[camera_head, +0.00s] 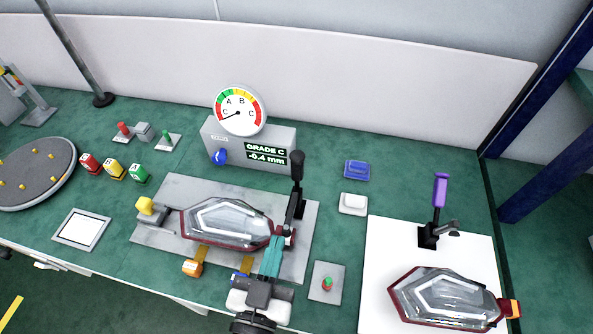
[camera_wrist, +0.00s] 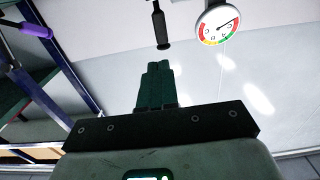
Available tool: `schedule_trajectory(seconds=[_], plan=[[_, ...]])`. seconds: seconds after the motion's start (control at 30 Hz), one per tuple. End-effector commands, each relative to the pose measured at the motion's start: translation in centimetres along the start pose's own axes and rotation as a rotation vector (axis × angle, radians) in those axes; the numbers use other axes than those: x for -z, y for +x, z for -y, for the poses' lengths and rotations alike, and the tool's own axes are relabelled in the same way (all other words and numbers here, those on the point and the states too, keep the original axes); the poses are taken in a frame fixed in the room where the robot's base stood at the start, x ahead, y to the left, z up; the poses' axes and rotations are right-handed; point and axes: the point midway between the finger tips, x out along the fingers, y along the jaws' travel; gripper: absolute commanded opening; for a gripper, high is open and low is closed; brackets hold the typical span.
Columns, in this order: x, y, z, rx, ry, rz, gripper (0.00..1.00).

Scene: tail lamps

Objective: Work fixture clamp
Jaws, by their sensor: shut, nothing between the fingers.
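A fixture clamp with a black handle (camera_head: 297,167) stands at the right end of the grey fixture plate (camera_head: 170,190), its handle upright. A tail lamp (camera_head: 222,222) with a clear lens and dark red rim lies on that plate. My gripper (camera_head: 277,240) is shut and empty, its teal fingers in front of the clamp at the lamp's right end; I cannot tell whether they touch anything. In the wrist view the shut fingers (camera_wrist: 157,66) point up towards the black handle (camera_wrist: 161,27), which is apart from them. The clamp's lower part is partly hidden by my gripper in the head view.
A gauge (camera_head: 240,109) on a grey box reading "GRADE C -0.4 mm" stands behind the plate. At right, a second lamp (camera_head: 445,297) and a purple-handled clamp (camera_head: 440,190) are on a white board (camera_head: 385,238). Blue and white blocks (camera_head: 356,170) lie between.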

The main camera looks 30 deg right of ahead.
Motion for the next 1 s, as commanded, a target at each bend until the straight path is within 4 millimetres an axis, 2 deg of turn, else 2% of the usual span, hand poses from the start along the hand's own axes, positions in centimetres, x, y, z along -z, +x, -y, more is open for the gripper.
schedule_trajectory(seconds=[0.17, 0.27, 0.7, 0.83, 1.0], plan=[[0.1, 1.1, 0.0, -0.002, -0.001, 0.0, 0.0], [0.2, 2.5, -0.1, -0.004, -0.001, 0.0, 0.0], [0.4, 10.9, -0.1, -0.004, -0.002, 0.0, 0.0], [0.3, 12.7, -0.1, -0.003, -0.002, 0.0, 0.0], [0.1, 13.8, 0.0, -0.002, 0.0, 0.001, 0.0]])
